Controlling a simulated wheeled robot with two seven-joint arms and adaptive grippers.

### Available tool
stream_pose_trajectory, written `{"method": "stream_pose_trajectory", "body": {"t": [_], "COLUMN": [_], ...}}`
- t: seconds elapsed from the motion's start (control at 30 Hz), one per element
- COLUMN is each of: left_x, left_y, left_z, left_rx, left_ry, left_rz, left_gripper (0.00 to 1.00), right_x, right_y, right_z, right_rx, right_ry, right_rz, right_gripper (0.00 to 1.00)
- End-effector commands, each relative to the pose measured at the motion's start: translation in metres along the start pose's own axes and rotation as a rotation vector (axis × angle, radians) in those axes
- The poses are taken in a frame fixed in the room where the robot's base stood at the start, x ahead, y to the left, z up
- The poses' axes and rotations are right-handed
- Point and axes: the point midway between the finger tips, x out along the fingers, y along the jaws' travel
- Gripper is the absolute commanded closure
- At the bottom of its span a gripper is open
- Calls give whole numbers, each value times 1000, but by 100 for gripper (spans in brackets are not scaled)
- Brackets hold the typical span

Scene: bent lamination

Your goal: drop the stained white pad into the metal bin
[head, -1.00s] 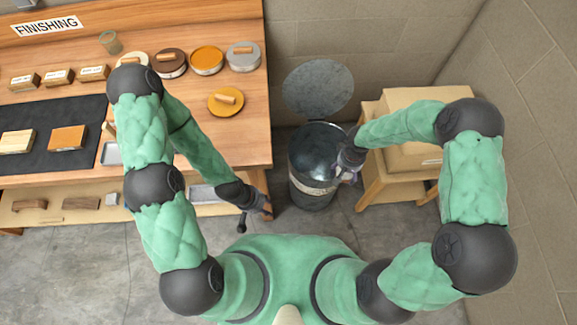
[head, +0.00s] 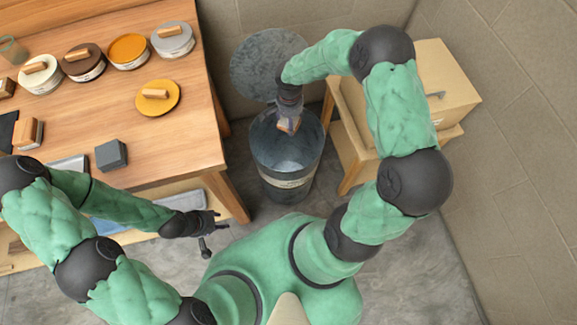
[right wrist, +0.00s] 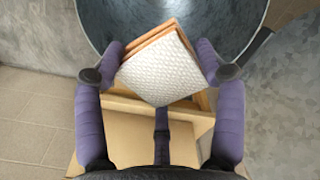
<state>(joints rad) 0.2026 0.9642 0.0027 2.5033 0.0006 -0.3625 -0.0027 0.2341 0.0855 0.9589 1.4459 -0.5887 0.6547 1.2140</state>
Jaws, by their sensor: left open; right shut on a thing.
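The stained white pad (head: 290,124) is held in my right gripper (head: 289,122), over the open mouth of the metal bin (head: 286,185). In the right wrist view the pad (right wrist: 160,75) shows a white textured face and orange-brown layers along its far edges. The right gripper's fingers (right wrist: 165,68) close on it from both sides. The bin's dark interior (right wrist: 115,18) lies behind the pad in that view. My left gripper (head: 218,222) is open and empty, in front of the workbench's right end. Stain on the pad's white face is not clear.
The bin's round lid (head: 268,65) stands raised behind its mouth. A wooden stand with a cardboard box (head: 440,85) is just right of the bin. The wooden workbench (head: 175,115) on the left holds round tins, a yellow lid (head: 158,98) and a dark grey block (head: 111,155).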

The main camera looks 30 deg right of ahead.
Motion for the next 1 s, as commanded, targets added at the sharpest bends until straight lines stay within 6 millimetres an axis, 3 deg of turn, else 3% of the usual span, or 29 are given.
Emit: {"method": "stream_pose_trajectory", "body": {"t": [0.27, 0.73, 1.0], "left_x": [10, 37, 41], "left_y": [-4, -13, -15], "left_z": [-1, -2, -2], "left_rx": [0, 0, 0], "left_ry": [1, 1, 1], "left_rz": [0, 0, 0], "left_gripper": [54, 54, 54], "right_x": [7, 54, 63], "right_y": [2, 2, 2], "right_z": [-5, -5, -4], "right_rx": [56, 54, 53], "right_ry": [-3, -3, -2], "right_rz": [-2, -1, -2], "right_gripper": [56, 56, 56]}}
